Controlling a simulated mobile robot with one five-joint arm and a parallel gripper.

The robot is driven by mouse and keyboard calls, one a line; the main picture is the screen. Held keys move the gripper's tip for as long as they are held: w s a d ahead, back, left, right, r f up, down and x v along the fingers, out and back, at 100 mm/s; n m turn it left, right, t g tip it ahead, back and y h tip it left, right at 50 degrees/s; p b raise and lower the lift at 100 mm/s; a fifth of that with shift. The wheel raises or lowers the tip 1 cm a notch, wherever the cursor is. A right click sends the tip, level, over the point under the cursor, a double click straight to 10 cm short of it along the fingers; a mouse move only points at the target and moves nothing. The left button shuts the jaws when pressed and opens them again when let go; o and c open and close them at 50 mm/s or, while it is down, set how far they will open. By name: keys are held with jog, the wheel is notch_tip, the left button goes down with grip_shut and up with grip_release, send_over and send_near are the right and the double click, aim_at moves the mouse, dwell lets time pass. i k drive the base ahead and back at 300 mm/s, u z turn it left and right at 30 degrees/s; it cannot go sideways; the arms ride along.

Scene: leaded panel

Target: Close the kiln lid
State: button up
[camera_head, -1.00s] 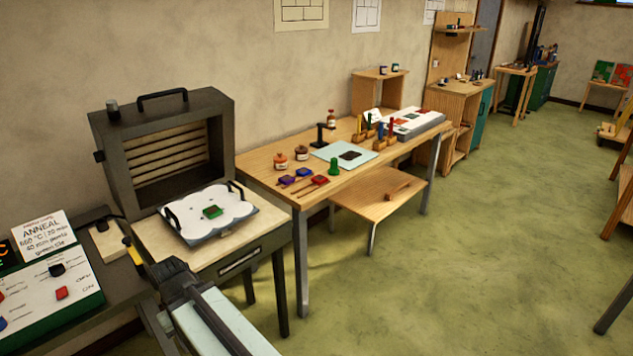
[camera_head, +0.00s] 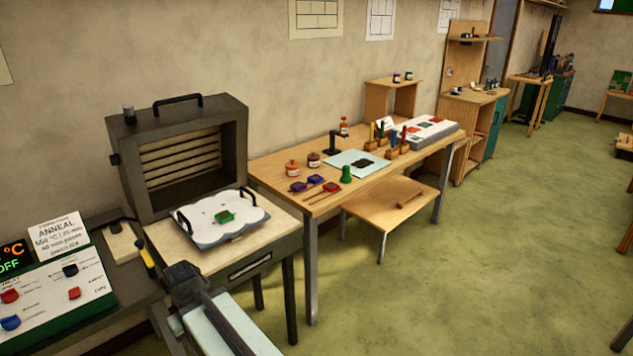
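The kiln lid (camera_head: 180,110) is a dark grey box that stands open and upright at the back of the kiln, its ridged pale lining facing out. A black bar handle (camera_head: 178,98) is on its top edge. The kiln base (camera_head: 285,243) is below it, with a pale top. On it lies a white scalloped tray (camera_head: 205,228) with two dark handles and a small green piece (camera_head: 224,217). My gripper (camera_head: 182,275) is at the bottom, in front of the kiln and apart from the lid. Its fingers are not clear enough to tell open from shut.
A control panel (camera_head: 60,300) with knobs and an ANNEAL card (camera_head: 58,235) is at left; its display reads OFF. A wooden workbench (camera_head: 310,205) with jars and tools stands right of the kiln. Green floor (camera_head: 450,270) is clear at right.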

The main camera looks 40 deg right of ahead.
aim_at(173, 153)
jog(key=k, duration=0.45)
jog(key=u, duration=0.5)
jog(key=i, duration=1.55)
jog(key=u, duration=0.55)
jog(key=k, duration=0.6)
jog(key=z, duration=0.7)
jog(key=k, duration=0.1)
jog(key=u, duration=0.8)
jog(key=i, duration=0.7)
jog(key=z, duration=0.05)
